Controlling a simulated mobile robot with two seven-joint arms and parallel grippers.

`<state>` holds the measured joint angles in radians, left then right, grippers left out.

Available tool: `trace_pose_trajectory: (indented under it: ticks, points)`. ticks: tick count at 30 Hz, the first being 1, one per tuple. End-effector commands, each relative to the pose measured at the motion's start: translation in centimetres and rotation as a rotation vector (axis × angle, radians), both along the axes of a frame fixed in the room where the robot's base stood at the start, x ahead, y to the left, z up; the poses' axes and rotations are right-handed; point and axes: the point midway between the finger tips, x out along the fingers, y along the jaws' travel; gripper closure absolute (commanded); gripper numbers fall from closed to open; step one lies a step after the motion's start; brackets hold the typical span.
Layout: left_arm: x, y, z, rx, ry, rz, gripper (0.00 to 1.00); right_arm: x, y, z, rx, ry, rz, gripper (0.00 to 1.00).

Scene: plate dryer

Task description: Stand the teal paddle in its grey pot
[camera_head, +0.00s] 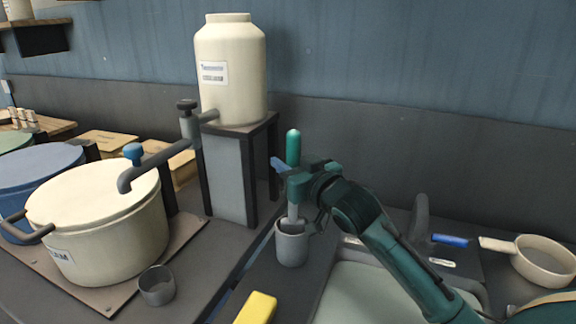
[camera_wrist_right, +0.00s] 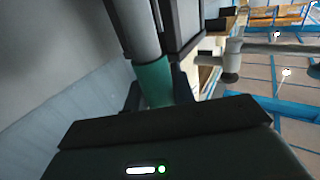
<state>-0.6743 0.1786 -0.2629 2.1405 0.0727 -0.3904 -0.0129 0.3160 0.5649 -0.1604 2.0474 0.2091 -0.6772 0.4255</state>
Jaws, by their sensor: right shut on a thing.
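The teal paddle (camera_head: 293,148) stands about upright, its teal handle end up and a grey shaft below. My right gripper (camera_head: 293,178) is shut on its teal part, which also shows between the fingers in the right wrist view (camera_wrist_right: 153,82). The grey pot (camera_head: 291,249) is directly below. The shaft's lower part reaches the pot's mouth and seems to be inside it; its lower end is hidden, so I cannot tell how deep it is. My left gripper is not in view.
A yellow block (camera_head: 257,308) lies in front of the pot. A sink (camera_head: 365,296) is to the right, with a pan (camera_head: 545,262) beyond. A cream tank (camera_head: 231,75) on a stand is behind left. A large cream pot (camera_head: 105,235) and a small grey cup (camera_head: 157,287) are left.

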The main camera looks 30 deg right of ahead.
Motion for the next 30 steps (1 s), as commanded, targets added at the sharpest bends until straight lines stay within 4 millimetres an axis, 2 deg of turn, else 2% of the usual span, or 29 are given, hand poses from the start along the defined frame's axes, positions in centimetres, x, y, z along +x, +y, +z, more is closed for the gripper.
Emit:
trace_pose_trajectory:
  ticks: [11,12,19,30]
  points:
    - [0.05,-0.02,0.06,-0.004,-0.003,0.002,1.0,-0.01,0.02,-0.43,0.001,-0.003,0.0,0.98]
    - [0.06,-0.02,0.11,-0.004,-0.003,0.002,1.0,0.0,0.02,-0.4,0.0,-0.001,0.0,0.72]
    - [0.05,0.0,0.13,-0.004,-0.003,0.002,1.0,0.0,0.02,-0.36,0.0,-0.002,0.0,0.53]
    - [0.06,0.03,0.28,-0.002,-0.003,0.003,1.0,0.0,0.01,0.08,-0.001,-0.003,0.001,0.53]
